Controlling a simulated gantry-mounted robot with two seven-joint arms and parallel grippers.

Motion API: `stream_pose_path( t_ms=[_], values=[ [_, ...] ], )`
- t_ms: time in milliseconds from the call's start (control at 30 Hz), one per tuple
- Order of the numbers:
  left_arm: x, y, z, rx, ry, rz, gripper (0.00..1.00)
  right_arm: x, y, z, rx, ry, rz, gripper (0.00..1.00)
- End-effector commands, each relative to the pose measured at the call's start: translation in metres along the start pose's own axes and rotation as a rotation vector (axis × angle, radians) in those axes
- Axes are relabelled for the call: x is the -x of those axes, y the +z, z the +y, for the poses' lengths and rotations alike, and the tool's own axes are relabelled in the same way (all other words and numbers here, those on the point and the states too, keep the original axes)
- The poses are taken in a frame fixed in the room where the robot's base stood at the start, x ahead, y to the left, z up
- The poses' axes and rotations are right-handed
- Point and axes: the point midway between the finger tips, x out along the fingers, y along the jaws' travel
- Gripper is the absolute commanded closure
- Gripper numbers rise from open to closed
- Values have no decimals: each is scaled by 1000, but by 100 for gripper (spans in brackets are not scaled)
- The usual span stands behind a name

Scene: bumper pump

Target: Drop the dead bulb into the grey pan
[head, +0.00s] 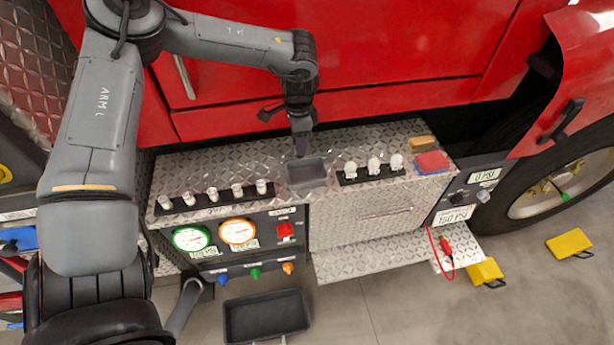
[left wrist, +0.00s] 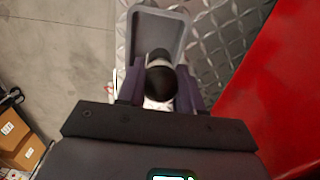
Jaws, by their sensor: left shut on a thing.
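The grey pan (head: 306,172) is a small rectangular tray on the diamond-plate ledge, between two bulb racks. It also shows in the left wrist view (left wrist: 183,36), just ahead of the fingers. My left gripper (head: 300,150) points down at the back edge of the pan. In the left wrist view its fingers (left wrist: 158,82) are shut on the dead bulb (left wrist: 162,84), whose rounded end looks black. The bulb cannot be made out in the head view. Its exact height over the pan is unclear. My right gripper is in neither view.
A rack of several clear bulbs (head: 214,194) stands left of the pan, and a rack with three white bulbs (head: 374,167) right. A red sponge-like block (head: 432,162) and a tan block (head: 422,143) lie farther right. A dark tray (head: 266,317) sits on the floor. The red truck body (head: 350,60) rises behind.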

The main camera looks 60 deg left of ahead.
Motion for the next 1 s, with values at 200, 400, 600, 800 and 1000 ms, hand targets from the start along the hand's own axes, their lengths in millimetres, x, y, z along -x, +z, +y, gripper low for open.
stream_pose_path(
  t_ms=[200, 400, 600, 800, 1000],
  values=[
    [-26, 0, 0, 0, 0, -2, 94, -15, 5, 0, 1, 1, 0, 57],
    [-41, 0, 0, -1, 0, 0, 94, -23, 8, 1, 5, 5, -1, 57],
    [-44, 0, 0, -1, 0, 0, 94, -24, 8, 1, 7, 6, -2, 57],
    [-44, 0, 0, -1, 0, 0, 60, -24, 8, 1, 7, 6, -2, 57],
    [-43, 0, 0, -1, 0, 0, 35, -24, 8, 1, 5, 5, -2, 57]
  ],
)
